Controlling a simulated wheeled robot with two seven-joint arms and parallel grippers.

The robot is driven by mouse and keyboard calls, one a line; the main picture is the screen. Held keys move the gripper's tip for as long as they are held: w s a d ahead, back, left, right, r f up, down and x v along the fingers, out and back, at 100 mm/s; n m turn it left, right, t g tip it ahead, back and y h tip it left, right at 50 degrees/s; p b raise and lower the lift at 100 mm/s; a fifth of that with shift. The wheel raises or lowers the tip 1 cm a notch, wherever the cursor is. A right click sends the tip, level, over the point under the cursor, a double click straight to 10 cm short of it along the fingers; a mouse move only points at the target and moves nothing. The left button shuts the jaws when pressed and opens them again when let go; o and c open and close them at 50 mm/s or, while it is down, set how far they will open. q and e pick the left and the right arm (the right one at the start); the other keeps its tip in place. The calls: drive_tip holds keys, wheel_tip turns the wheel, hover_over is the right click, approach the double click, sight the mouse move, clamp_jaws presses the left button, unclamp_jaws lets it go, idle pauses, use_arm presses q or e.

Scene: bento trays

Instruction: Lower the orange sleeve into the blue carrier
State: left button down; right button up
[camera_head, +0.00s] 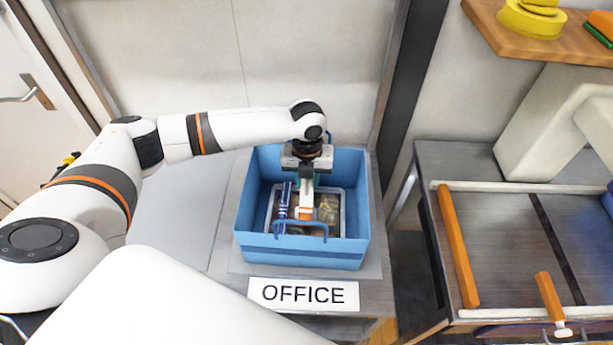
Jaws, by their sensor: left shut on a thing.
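The blue carrier (303,256) is an open box with a low handle at its front, standing on a grey table behind the OFFICE label. My left gripper (306,200) points down inside the carrier and is shut on a small orange piece, the orange sleeve (306,213), of which only a little shows. The sleeve is low in the carrier, over a bento tray (343,222); I cannot tell whether it touches the tray. A blue-and-white striped item (284,200) lies left of the gripper. My right gripper is not in view.
The OFFICE label (303,294) is on the table's front edge. At the right a separate table bears a shallow tray (500,230) with a long orange bar (456,245) and a shorter one (549,296). A wooden shelf (500,33) holds yellow pieces (532,18).

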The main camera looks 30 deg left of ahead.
use_arm(q)
drive_tip(key=f, duration=0.1)
drive_tip(key=s+f+b, duration=0.1)
drive_tip(key=shift+f, duration=0.4)
drive_tip(key=shift+w+f, duration=0.35)
drive_tip(key=shift+f, duration=0.3)
drive_tip(key=shift+a+f+b, duration=0.1)
drive_tip(key=shift+f+b, duration=0.15)
drive_tip(key=shift+b, duration=0.05)
drive_tip(key=c, duration=1.3)
unclamp_jaws()
drive_tip(key=o, duration=0.3)
drive_tip(key=shift+w+a, duration=0.1)
drive_tip(key=shift+w, duration=0.15)
drive_tip(key=o, duration=0.6)
drive_tip(key=shift+r, duration=0.15)
drive_tip(key=shift+c, duration=0.2)
